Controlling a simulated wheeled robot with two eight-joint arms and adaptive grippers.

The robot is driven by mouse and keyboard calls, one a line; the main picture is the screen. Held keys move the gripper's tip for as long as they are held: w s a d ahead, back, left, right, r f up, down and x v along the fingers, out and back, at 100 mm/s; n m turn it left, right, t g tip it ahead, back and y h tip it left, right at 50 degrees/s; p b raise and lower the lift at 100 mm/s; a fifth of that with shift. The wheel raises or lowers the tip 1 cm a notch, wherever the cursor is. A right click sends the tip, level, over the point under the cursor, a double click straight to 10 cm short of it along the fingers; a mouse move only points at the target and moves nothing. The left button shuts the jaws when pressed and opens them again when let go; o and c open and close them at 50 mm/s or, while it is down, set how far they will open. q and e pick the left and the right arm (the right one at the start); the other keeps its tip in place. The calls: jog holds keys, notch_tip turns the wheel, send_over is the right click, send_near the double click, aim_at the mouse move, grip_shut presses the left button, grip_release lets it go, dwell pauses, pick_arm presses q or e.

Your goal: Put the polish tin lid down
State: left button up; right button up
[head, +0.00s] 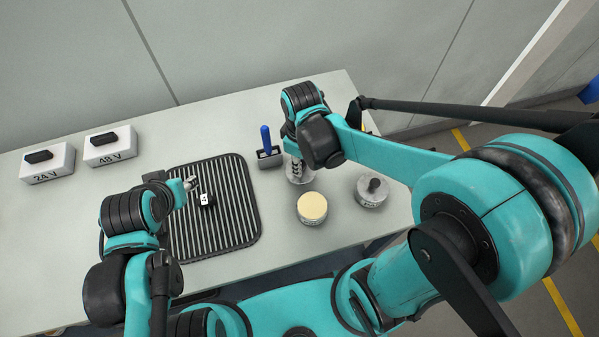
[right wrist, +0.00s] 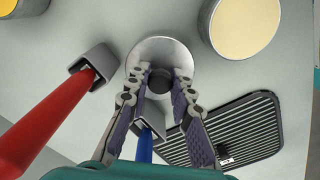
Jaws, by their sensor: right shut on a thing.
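The polish tin lid (right wrist: 160,52) is a round silver-grey disc with a dark knob. My right gripper (right wrist: 160,88) is shut on the knob, with one finger on each side. In the head view the lid (head: 300,177) shows below my right gripper (head: 296,158); I cannot tell whether it touches the table. An open round tin with a cream top (head: 312,207) stands just in front of it, and also shows in the right wrist view (right wrist: 245,25). My left gripper (head: 190,183) is over the ribbed mat; its jaw opening is unclear.
A blue handle (head: 266,138) stands in a dark holder behind the lid; a red handle (right wrist: 45,120) stands in another. A grey round piece with a dark knob (head: 371,190) is at the right. The ribbed mat (head: 240,215) carries a small labelled block (head: 206,200). Boxes marked 24 V (head: 48,165) and 48 V (head: 110,150) stand left.

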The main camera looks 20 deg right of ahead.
jog(key=shift+a+f+b, duration=0.1)
jog(key=shift+f+b, duration=0.95)
jog(key=shift+f, duration=1.05)
jog(key=shift+f, duration=0.2)
jog(key=o, duration=1)
jog(key=shift+c, duration=0.2)
jog(key=shift+r, duration=0.1)
